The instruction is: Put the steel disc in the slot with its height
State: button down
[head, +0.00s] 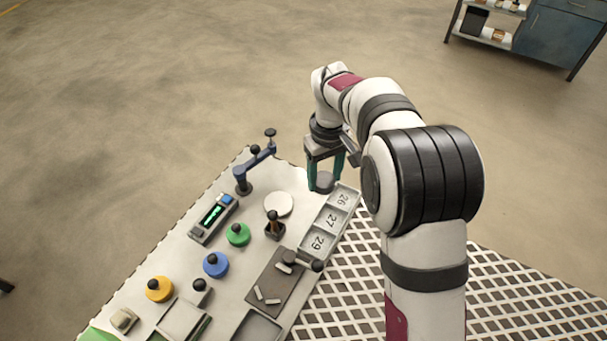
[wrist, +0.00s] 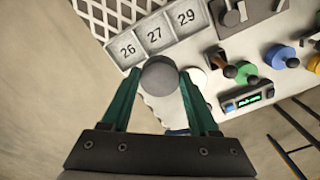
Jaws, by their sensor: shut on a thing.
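My gripper (head: 324,178) is shut on the grey steel disc (head: 323,184), near the far end of the slot tray. In the wrist view the disc (wrist: 159,76) sits between the two green fingertips. The grey slot tray (head: 328,226) has three compartments marked 26 (head: 342,198), 27 (head: 330,219) and 29 (head: 317,243). The three numbers also show in the wrist view, above the disc, with 26 (wrist: 128,49) at the left. I see no disc in these slots. The disc's height above the bench is hard to tell.
A gauge with a green display (head: 213,215), its digits too small to read, stands on the bench (head: 200,262). Nearby are a white round pad (head: 278,204), a blue jointed stand (head: 254,168), and green (head: 238,234), blue (head: 215,264) and yellow (head: 159,288) knobbed pieces. A dark-handled stamp (head: 274,227) stands beside the tray.

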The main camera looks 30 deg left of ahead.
jog(key=shift+w+d+r, duration=0.2)
jog(key=shift+d+r, duration=0.15)
jog(key=shift+d, duration=0.1)
jog(key=s+d+r+m, duration=0.1)
jog(key=d+r+m, duration=0.35)
jog(key=d, duration=0.45)
jog(key=s+d+r+m, duration=0.1)
jog(key=d+r+m, duration=0.3)
jog(key=d, duration=0.5)
jog(key=s+d+r+m, duration=0.25)
jog(key=d+r, duration=0.25)
jog(key=d, duration=0.4)
jog(key=w+a+f+n, duration=0.6)
jog(key=w+a+f, duration=0.4)
jog(key=a+f, duration=0.25)
jog(key=shift+n, duration=0.3)
jog(key=a+f, duration=0.3)
jog(key=a, duration=0.1)
jog(key=a+f, duration=0.3)
jog(key=a, duration=0.1)
jog(key=a+f, duration=0.3)
jog(key=a, duration=0.1)
jog(key=shift+w, duration=0.15)
jog(key=f, duration=0.4)
jog(key=shift+a, duration=0.2)
jog(key=shift+f, duration=0.1)
